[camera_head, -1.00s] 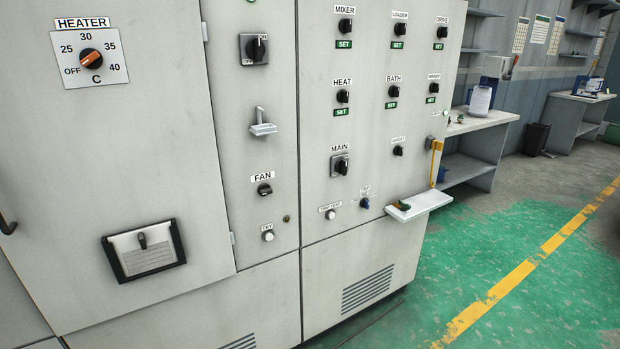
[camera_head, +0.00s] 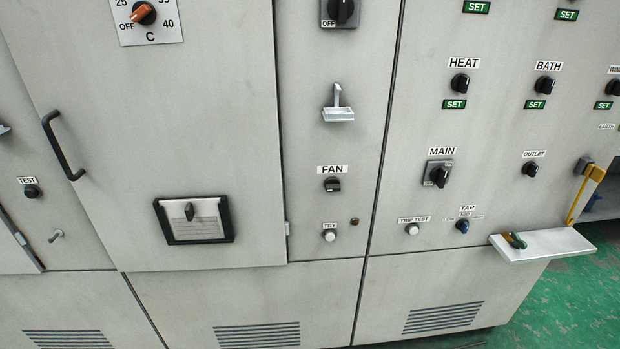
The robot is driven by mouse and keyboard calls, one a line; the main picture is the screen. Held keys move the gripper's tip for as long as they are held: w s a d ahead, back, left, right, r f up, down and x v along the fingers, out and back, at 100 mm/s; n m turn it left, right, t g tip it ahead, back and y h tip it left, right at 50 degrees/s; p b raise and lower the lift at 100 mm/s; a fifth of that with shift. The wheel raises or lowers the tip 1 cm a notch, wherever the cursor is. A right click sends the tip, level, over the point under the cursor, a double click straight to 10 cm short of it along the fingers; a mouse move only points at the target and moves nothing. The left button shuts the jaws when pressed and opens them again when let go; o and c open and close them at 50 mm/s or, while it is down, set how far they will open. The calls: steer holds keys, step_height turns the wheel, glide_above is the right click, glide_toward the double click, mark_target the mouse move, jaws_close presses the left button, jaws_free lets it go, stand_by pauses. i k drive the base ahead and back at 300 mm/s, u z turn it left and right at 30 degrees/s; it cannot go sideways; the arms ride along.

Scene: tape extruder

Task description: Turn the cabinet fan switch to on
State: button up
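The fan switch (camera_head: 332,184) is a small black rotary knob under the FAN label (camera_head: 332,169). It sits on the narrow panel in the middle of the grey cabinet (camera_head: 230,100). The knob's exact setting is too small to tell. A white TRY button (camera_head: 329,236) is below it, and a small bracket with an upright lever (camera_head: 338,106) is above it. My gripper is not in view.
A shelf (camera_head: 545,244) with small items juts from the cabinet at right, beside a yellow handle (camera_head: 586,190). A curved black door handle (camera_head: 62,145) stands out at left. The MAIN switch (camera_head: 437,174) is right of the fan switch. Green floor (camera_head: 570,310) is open at lower right.

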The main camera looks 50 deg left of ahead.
mark_target(331, 184)
steer(key=u, duration=0.65)
steer(key=i, duration=0.7)
steer(key=u, duration=0.8)
